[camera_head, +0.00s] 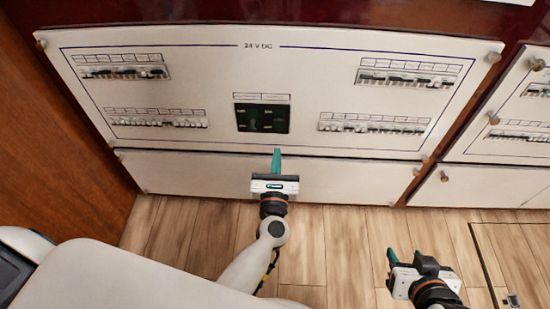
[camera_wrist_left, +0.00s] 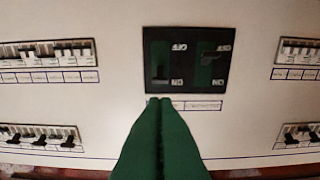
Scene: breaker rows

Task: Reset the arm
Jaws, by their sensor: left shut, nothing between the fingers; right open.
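My left gripper (camera_head: 277,160) is shut and empty in the head view, just below the central dark switch block (camera_head: 262,118) of the 24 V DC panel (camera_head: 270,75). In the left wrist view its green fingers (camera_wrist_left: 160,105) are pressed together, their tips near the block's label strip. The block (camera_wrist_left: 187,60) holds two switches marked OFF and ON. The left wrist view shows their levers at different heights. Whether the fingertips touch the panel I cannot tell. My right gripper (camera_head: 393,258) is open and empty, low over the floor at the right.
Breaker rows sit at the panel's upper left (camera_head: 120,70), lower left (camera_head: 157,119), upper right (camera_head: 407,76) and lower right (camera_head: 372,126). A second panel (camera_head: 515,105) stands at the right. A wooden wall (camera_head: 60,150) closes the left side.

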